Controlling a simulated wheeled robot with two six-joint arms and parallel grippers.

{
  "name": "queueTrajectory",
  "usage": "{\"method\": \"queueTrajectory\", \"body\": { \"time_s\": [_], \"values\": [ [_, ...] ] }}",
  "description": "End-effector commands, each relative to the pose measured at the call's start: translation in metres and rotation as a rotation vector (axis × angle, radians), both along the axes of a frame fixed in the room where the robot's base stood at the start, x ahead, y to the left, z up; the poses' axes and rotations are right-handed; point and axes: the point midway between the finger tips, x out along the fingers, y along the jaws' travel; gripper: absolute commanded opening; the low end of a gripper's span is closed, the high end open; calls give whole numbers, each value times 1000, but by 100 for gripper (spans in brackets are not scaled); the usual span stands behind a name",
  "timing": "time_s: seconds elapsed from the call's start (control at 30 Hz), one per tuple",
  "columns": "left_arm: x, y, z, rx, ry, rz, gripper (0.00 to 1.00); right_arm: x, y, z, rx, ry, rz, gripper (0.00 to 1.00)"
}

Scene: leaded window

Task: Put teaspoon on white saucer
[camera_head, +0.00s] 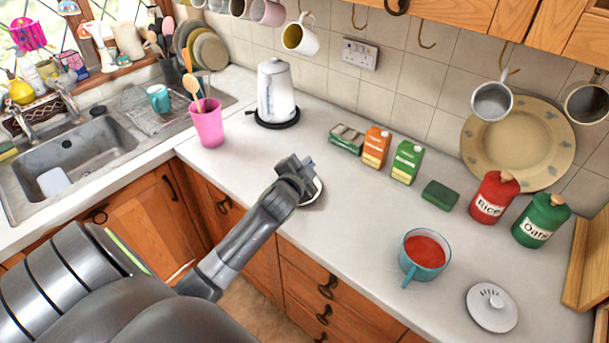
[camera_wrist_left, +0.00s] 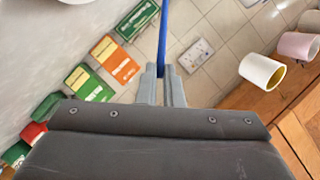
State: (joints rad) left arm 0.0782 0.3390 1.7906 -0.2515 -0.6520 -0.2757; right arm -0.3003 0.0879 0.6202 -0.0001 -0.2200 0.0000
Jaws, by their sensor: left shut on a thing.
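My left gripper (camera_head: 303,168) is over the front part of the counter. In the left wrist view its jaws (camera_wrist_left: 161,85) are shut on a thin blue handle, which I take to be the teaspoon (camera_wrist_left: 163,38); its far end runs out of the top of the frame. I cannot make out the teaspoon in the head view. A white rounded thing, likely the white saucer (camera_head: 315,193), shows just below and beside the gripper near the counter's front edge. Most of it is hidden by the gripper, and I cannot tell the gap between them. My right gripper is not in view.
A kettle (camera_head: 277,94) and a pink cup of utensils (camera_head: 208,124) stand to the left. Cartons (camera_head: 376,147), a green block (camera_head: 440,195), canisters (camera_head: 494,197), a teal mug (camera_head: 424,253) and a grey lid (camera_head: 491,307) are to the right. Mugs hang above.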

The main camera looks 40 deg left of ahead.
Motion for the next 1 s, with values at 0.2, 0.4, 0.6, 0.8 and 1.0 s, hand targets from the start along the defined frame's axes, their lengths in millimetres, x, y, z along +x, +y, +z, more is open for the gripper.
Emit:
{"method": "queueTrajectory", "body": {
  "time_s": [0.2, 0.4, 0.6, 0.8, 1.0],
  "values": [
    [0, 0, -24, -1, 2, 0, 0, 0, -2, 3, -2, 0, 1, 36],
    [0, 0, -42, 0, 0, -1, 0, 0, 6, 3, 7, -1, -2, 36],
    [0, 0, -42, 0, -1, -1, 0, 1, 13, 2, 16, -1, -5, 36],
    [0, 0, -48, 1, -1, -2, 0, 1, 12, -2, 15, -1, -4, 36],
    [0, 0, -54, 1, -1, -2, 0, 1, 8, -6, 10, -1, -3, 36]
  ]
}}
